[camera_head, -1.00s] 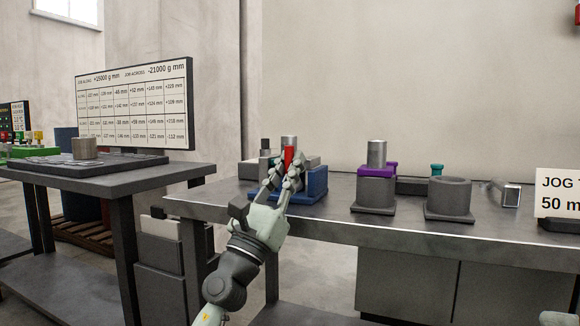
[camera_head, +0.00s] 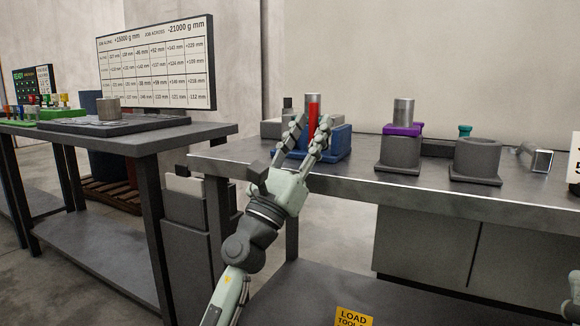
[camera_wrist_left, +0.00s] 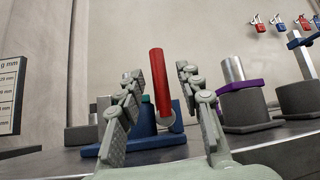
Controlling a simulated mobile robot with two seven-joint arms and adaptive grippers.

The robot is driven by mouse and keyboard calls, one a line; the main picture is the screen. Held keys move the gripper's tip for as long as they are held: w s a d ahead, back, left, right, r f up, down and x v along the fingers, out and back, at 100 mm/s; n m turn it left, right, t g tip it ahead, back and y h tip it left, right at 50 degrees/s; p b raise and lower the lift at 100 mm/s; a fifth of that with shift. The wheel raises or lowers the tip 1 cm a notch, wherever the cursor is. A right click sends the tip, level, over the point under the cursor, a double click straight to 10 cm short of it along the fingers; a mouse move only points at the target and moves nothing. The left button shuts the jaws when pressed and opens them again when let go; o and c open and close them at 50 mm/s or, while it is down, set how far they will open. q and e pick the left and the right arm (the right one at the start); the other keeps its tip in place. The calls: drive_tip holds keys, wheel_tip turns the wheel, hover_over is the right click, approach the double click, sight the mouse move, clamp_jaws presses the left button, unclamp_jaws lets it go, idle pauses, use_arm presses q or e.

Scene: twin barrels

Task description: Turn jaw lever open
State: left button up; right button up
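The red lever (camera_head: 313,113) stands upright on the blue jaw fixture (camera_head: 340,143) near the bench's left end. In the left wrist view the red lever (camera_wrist_left: 160,82) stands between the fingers, with a gap on each side, and leans slightly. The blue base (camera_wrist_left: 165,139) shows behind the fingers. My left gripper (camera_head: 312,124) is open and reaches up in front of the fixture. In the left wrist view the open left gripper (camera_wrist_left: 158,76) holds nothing. Its fingers hide part of the fixture.
A grey bench (camera_head: 350,184) carries the fixture. To its right stand a steel cylinder with a purple collar (camera_head: 402,130) and a hollow grey cylinder (camera_head: 477,158). A second table (camera_head: 165,136) with a chart board (camera_head: 157,65) stands left.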

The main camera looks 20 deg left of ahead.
use_arm(q)
drive_tip(key=v, duration=1)
drive_tip(key=shift+s+f, duration=0.1)
drive_tip(key=shift+f, duration=0.05)
